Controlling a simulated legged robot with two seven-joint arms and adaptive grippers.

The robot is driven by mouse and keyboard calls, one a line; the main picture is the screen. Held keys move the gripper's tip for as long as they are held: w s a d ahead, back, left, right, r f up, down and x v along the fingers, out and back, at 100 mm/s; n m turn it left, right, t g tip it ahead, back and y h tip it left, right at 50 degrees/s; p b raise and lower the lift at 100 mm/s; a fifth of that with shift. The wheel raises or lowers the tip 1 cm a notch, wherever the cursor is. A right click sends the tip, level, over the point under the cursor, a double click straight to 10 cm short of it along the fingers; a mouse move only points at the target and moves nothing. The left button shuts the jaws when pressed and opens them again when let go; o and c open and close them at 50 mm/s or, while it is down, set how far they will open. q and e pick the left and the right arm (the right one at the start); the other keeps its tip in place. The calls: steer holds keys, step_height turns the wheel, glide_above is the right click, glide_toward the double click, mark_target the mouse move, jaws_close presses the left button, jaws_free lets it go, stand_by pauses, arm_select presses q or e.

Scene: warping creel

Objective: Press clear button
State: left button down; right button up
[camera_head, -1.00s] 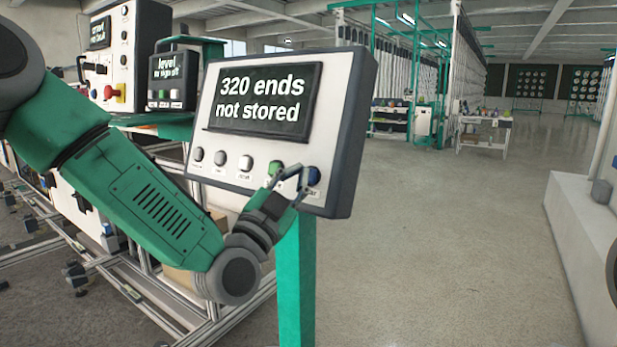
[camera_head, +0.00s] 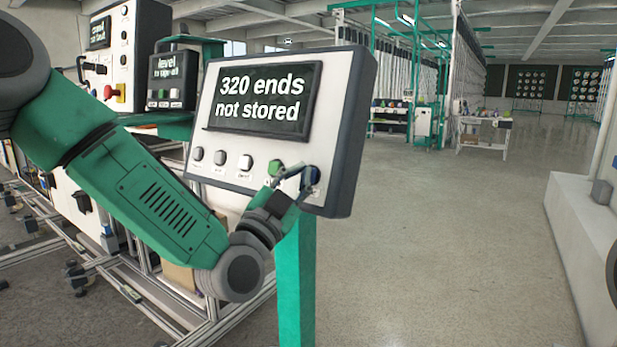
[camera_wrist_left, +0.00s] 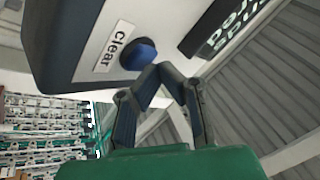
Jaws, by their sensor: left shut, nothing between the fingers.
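The control panel (camera_head: 345,120) stands on a green post, and its screen (camera_head: 262,97) reads "320 ends not stored". A row of buttons runs below the screen. The blue clear button (camera_head: 311,175) is at the right end, and in the left wrist view the blue button (camera_wrist_left: 138,54) sits beside its "clear" label (camera_wrist_left: 115,46). My left gripper (camera_head: 300,174) is shut and empty, with its fingertips in front of the panel close to the blue button. In the left wrist view the fingertips (camera_wrist_left: 160,70) are right by the button's edge; I cannot tell whether they touch. My right gripper is not in view.
A green button (camera_head: 275,168) is just left of the blue one, with white and grey buttons (camera_head: 219,158) further left. A smaller "level" panel (camera_head: 172,81) and a machine with a red knob (camera_head: 107,92) stand behind at left. Open floor lies at right.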

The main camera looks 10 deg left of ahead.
arm_select(q)
steer(key=shift+w+d+f, duration=0.15)
steer(key=shift+w, duration=0.25)
stand_by(0.6)
stand_by(0.3)
steer(key=shift+s+a+r, duration=0.15)
steer(key=shift+s, duration=0.25)
steer(key=shift+s+a+r, duration=0.15)
steer(key=shift+s, duration=0.2)
steer(key=shift+s+a+r, duration=0.25)
steer(key=shift+s+r, duration=0.05)
steer(key=shift+s, duration=0.45)
steer(key=shift+s+a+r, duration=0.25)
steer(key=shift+s+a, duration=0.05)
steer(key=shift+s, duration=0.45)
steer(key=shift+s+a+r, duration=0.25)
steer(key=shift+s+r, duration=0.05)
steer(key=shift+s, duration=0.45)
